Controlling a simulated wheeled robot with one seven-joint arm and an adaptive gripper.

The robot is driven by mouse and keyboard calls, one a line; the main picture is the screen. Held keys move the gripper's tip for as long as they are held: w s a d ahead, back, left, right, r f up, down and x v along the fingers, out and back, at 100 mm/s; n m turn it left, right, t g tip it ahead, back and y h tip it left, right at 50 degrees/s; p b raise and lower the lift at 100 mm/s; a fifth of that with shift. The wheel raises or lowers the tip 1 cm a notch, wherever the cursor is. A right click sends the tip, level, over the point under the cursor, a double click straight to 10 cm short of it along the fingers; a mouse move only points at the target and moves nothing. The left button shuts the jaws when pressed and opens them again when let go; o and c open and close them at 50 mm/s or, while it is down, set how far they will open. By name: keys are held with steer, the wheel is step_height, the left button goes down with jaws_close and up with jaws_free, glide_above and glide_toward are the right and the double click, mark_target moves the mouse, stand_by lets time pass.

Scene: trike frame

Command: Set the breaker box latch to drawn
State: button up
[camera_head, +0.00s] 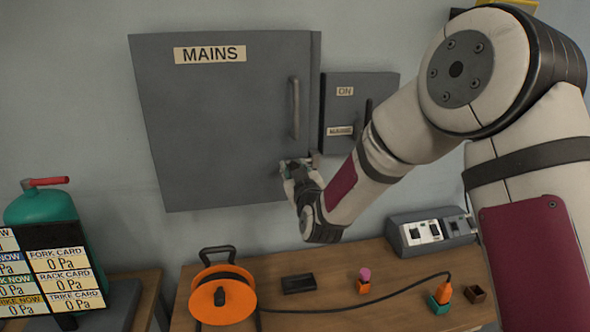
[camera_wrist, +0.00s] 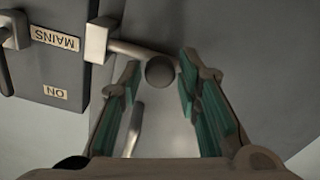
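The large grey breaker box (camera_head: 225,120), labelled MAINS, hangs on the wall with its door shut. Its latch is largely hidden behind my gripper in the head view. In the wrist view, the latch shows as a metal bar (camera_wrist: 130,49) running from a bracket (camera_wrist: 97,42), with a round dark knob (camera_wrist: 160,71). My gripper (camera_head: 297,167) is at the lower right edge of the box. In the wrist view its green-padded fingers (camera_wrist: 160,68) are open, one on each side of the knob. I cannot tell whether either finger touches it.
A vertical door handle (camera_head: 295,108) is above my gripper. A smaller switch box (camera_head: 348,95) with a dark lever is just right. Below is a wooden table (camera_head: 375,262) with an orange cable reel (camera_head: 222,297), a grey panel (camera_head: 432,231) and small blocks.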

mark_target(277, 161)
jaws_close()
steer(key=shift+s+a, duration=0.3)
steer(key=shift+a, duration=0.6)
steer(key=shift+s+a, duration=0.25)
steer(key=shift+a, duration=0.6)
steer(key=o, duration=0.5)
jaws_free()
steer(key=shift+a, duration=0.1)
steer(key=v, duration=1.2)
